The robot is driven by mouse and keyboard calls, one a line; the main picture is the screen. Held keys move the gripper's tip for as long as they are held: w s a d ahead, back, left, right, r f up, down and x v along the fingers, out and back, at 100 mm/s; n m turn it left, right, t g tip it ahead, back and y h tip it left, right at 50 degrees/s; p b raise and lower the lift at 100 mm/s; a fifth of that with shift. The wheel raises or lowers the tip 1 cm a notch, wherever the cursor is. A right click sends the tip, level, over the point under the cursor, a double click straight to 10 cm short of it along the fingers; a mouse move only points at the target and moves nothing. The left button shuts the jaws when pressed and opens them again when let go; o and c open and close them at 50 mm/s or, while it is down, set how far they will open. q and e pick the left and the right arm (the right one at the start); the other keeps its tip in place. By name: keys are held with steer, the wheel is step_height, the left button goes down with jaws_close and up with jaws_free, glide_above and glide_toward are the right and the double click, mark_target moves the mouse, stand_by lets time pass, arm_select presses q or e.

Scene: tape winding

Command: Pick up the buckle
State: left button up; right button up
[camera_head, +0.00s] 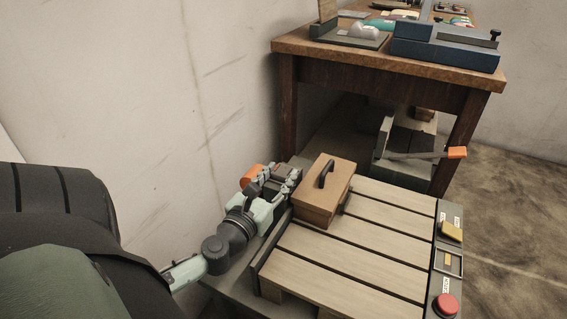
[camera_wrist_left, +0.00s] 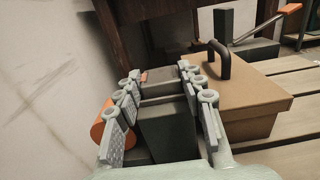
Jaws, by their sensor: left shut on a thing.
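My left gripper (camera_head: 277,183) is low beside the wall, at the left edge of the slatted platform. In the left wrist view its two fingers (camera_wrist_left: 162,84) stand on both sides of a dark grey block (camera_wrist_left: 168,135), which I take to be the buckle, and are shut on it. The fingers hide the sides of the block. An orange cylinder (camera_head: 251,173) is just left of the fingers; it also shows in the left wrist view (camera_wrist_left: 101,127), partly hidden by the left finger. My right gripper is in neither view.
A brown box with a black handle (camera_head: 322,196) stands close right of the gripper on the slatted platform (camera_head: 350,243). A panel with a red button (camera_head: 446,305) lines its right edge. A wooden table (camera_head: 385,79) with tools stands behind. The wall (camera_head: 150,110) is close on the left.

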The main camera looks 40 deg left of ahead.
arm_select(q)
steer(key=shift+r, duration=0.1)
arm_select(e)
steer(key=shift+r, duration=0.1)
arm_select(q)
steer(key=shift+r, duration=0.2)
step_height(320, 180, up, 4)
steer(key=p, duration=0.3)
steer(key=shift+r, duration=0.1)
steer(key=s+d+r, duration=0.5)
steer(key=s+r, duration=0.1)
steer(key=s, duration=0.4)
steer(key=shift+s+d+r+p, duration=0.15)
steer(key=shift+s+p, duration=0.05)
steer(key=shift+p, duration=0.2)
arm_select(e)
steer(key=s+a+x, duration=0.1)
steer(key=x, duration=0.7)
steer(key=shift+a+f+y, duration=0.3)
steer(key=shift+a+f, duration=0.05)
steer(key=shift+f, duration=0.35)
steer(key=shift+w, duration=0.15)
